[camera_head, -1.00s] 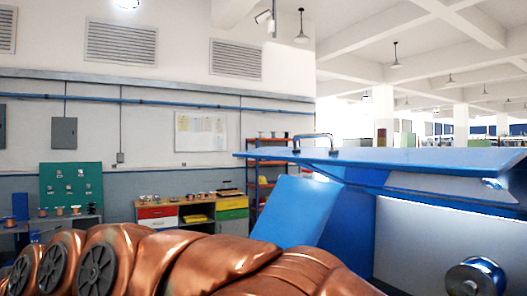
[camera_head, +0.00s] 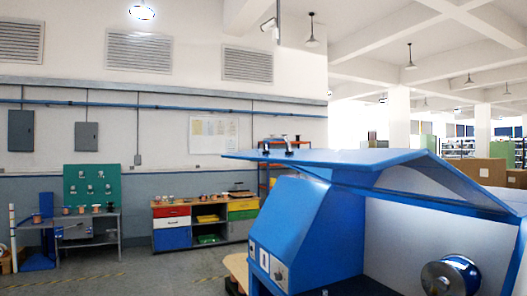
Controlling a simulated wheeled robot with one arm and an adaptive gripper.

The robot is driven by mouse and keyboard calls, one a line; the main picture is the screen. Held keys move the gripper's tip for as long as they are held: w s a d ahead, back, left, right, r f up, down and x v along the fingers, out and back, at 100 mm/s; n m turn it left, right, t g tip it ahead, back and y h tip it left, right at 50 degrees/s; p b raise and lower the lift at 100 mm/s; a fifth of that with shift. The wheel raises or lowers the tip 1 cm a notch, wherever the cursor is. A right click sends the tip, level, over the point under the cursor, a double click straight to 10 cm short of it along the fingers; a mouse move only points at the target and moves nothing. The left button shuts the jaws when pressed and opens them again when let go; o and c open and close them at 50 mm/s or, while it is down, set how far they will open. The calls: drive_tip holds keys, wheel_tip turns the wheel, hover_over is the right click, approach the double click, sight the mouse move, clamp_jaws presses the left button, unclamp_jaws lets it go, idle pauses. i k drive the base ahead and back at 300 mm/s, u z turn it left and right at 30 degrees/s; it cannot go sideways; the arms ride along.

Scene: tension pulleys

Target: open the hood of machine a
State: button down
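A blue machine (camera_head: 305,225) fills the lower right of the head camera view. Its blue hood (camera_head: 335,161) is raised and lies about level, with the underside of its folded side panel showing at right. Below the hood the inside is open, with a pale panel (camera_head: 400,230) and a shiny metal spool or pulley (camera_head: 450,275). No label tells me whether this is machine a. My gripper and arm are out of view.
A workbench with spools (camera_head: 85,222) and a cabinet with coloured drawers (camera_head: 172,230) stand along the back wall. An orange shelf (camera_head: 264,185) is behind the machine. The floor (camera_head: 130,275) at left is clear. Cardboard boxes (camera_head: 487,172) stand at far right.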

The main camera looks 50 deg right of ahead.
sight(403, 181)
drive_tip(key=u, duration=0.3)
drive_tip(key=i, duration=1.35)
drive_tip(key=z, duration=0.75)
